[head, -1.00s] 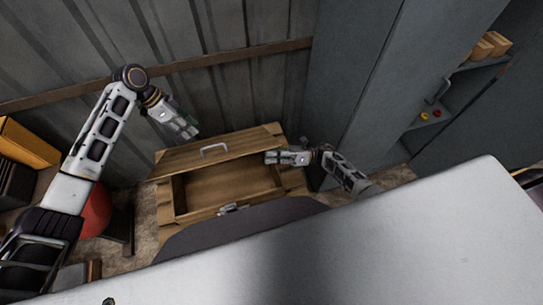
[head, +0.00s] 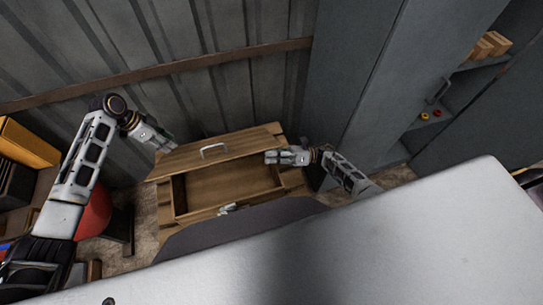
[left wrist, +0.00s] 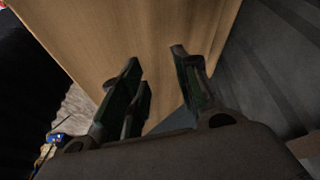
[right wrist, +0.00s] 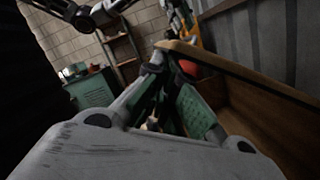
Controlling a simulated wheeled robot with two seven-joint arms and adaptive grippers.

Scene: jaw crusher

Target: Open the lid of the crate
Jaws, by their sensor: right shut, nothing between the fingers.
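The wooden crate (head: 167,216) stands on the floor against the wall, its inside showing and empty as far as I can see. Its lid (head: 185,158) is raised and tilted back at the rear, with a metal handle (head: 214,151) on it. A metal latch (head: 229,209) is at the crate's front edge. My left gripper (head: 170,149) is at the lid's upper left edge; its spread fingers (left wrist: 158,78) show against a wooden panel in the left wrist view. Whether they touch it I cannot tell. My right gripper (head: 270,157) is shut and empty at the lid's right side, above the opening.
A grey cabinet (head: 365,80) stands right of the crate, and a corrugated wall (head: 200,40) is behind. A red round object (head: 95,212) and yellow box (head: 28,142) are at left. A large pale surface (head: 400,240) fills the foreground.

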